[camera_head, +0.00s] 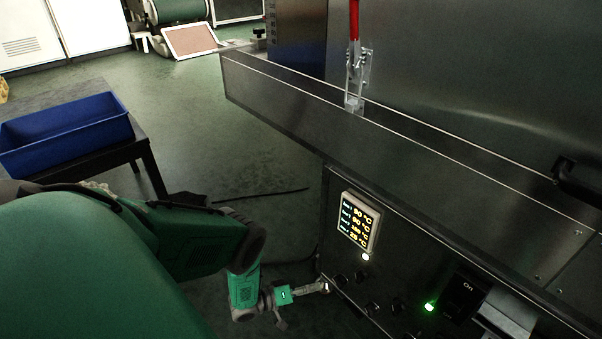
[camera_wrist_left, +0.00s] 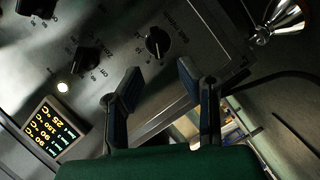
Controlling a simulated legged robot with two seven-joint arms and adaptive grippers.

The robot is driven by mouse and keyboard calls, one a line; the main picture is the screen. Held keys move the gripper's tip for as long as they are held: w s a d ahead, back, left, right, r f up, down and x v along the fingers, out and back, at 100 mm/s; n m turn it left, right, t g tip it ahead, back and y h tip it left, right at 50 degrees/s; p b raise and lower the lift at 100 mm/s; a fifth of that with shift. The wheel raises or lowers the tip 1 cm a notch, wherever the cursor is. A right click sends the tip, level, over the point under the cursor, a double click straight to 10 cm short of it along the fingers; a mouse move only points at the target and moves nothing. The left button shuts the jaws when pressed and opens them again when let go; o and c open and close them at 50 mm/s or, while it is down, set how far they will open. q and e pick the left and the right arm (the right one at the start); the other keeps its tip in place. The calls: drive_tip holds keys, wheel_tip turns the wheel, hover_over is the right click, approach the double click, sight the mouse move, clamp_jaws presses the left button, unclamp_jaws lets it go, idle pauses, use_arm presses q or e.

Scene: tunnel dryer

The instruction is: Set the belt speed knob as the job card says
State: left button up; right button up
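The belt speed knob (camera_wrist_left: 158,42) is a round black dial with a light pointer mark, on the grey control panel in the left wrist view. No contact with the knob shows. In the head view the left gripper (camera_head: 318,287) is at the panel's lower left edge. My right gripper is not in view. I cannot make out a job card.
A temperature display (camera_head: 358,221) sits on the panel, with several other black knobs and a green lamp (camera_head: 429,306) to its lower right. A metal trough (camera_head: 380,150) overhangs the panel. A blue bin (camera_head: 65,135) stands on a dark table at left. Green floor lies between.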

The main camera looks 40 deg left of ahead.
use_arm(q)
drive_tip(key=shift+v, duration=1.8)
drive_tip(key=shift+a, duration=0.1)
